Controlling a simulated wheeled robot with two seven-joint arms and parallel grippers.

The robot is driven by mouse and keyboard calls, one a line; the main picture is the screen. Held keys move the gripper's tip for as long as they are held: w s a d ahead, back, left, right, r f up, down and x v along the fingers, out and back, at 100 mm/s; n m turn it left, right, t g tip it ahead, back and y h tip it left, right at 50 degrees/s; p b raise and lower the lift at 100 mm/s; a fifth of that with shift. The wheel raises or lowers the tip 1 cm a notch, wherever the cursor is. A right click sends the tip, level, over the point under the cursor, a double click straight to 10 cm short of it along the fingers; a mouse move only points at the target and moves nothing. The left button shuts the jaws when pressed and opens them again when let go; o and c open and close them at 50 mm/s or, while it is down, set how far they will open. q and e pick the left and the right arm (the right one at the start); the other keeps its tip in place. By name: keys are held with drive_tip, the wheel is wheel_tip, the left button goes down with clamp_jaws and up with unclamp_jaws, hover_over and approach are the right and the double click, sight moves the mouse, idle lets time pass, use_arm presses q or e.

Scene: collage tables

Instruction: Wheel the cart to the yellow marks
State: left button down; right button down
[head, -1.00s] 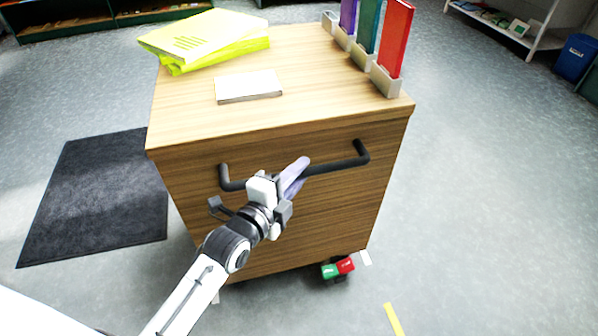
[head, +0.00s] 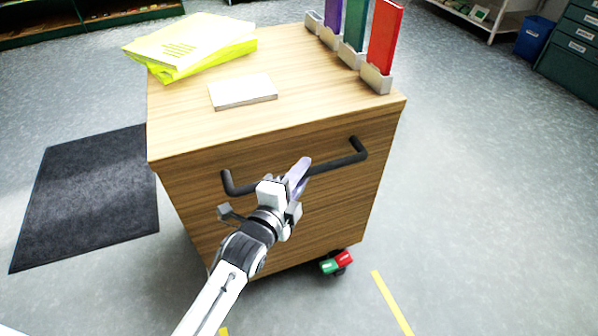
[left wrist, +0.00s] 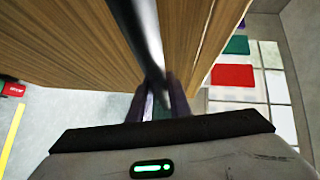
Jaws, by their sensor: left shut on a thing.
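The cart (head: 270,210) is a wood-look box with a dark bar handle (head: 338,164) across its near face. Its red and green caster pedals (head: 337,263) show at the lower right. My left gripper (head: 298,178) is shut on the handle, left of the bar's right bend; the bar also runs between the fingers in the left wrist view (left wrist: 158,95). One yellow mark (head: 392,303) lies on the floor right of the cart. Another (head: 224,331) peeks in at the bottom edge, partly behind my arm. A yellow strip also shows in the left wrist view (left wrist: 12,140). My right gripper is not in view.
On the cart lie yellow-green folders (head: 190,45), a white box (head: 243,92) and several upright coloured binders in holders (head: 384,40). A dark mat (head: 85,195) lies on the left. A blue bin (head: 533,37) and green drawers (head: 575,50) stand far right. The floor at right is clear.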

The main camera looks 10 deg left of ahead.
use_arm(q)
drive_tip(key=c, duration=1.7)
unclamp_jaws()
drive_tip(key=shift+w+a, duration=0.1)
drive_tip(key=shift+a, duration=0.05)
drive_tip(key=shift+o, duration=0.2)
drive_tip(key=p+v, duration=0.1)
drive_tip(key=v, duration=0.9)
drive_tip(key=shift+s, duration=0.2)
drive_tip(key=shift+f, duration=0.1)
